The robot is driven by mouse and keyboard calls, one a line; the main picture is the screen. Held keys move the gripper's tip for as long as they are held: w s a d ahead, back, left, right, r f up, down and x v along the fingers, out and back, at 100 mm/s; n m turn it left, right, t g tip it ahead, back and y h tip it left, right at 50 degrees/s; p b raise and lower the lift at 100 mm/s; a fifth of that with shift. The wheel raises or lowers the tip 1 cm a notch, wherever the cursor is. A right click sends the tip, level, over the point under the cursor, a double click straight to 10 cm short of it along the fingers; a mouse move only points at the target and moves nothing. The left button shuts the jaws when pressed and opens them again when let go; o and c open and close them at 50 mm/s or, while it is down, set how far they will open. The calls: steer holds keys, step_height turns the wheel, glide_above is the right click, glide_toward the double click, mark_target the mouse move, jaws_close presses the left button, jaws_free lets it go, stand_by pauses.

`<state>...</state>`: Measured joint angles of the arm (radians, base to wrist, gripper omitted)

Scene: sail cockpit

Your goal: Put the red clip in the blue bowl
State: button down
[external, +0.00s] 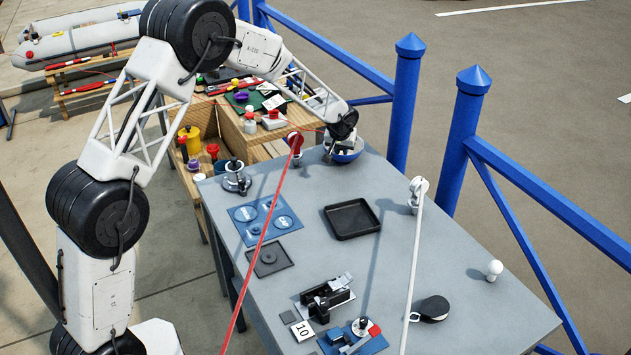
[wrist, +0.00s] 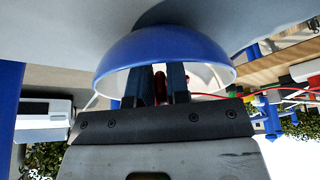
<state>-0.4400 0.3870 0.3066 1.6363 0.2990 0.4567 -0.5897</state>
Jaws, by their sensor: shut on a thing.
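The blue bowl (external: 347,156), white inside, stands at the far end of the grey table. It also shows upside down in the wrist view (wrist: 165,48). My gripper (external: 342,143) is over the bowl. In the wrist view my gripper's two dark fingers (wrist: 160,80) reach past the rim into the bowl's mouth. A red piece, seemingly the red clip (wrist: 160,88), shows between the fingers, and my gripper is shut on it. Most of the clip is hidden by the fingers. I cannot tell whether it touches the bowl's bottom.
A pulley with a red rope (external: 293,145) stands just left of the bowl. A black tray (external: 352,219), a blue mat (external: 264,217) and a white-rope block (external: 417,192) are on the table. Blue posts (external: 404,100) stand beyond the table's right edge. The table's middle has free room.

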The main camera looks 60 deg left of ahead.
steer(key=c, duration=1)
jaws_free()
steer(key=shift+r, duration=3.45)
steer(key=shift+d, duration=0.1)
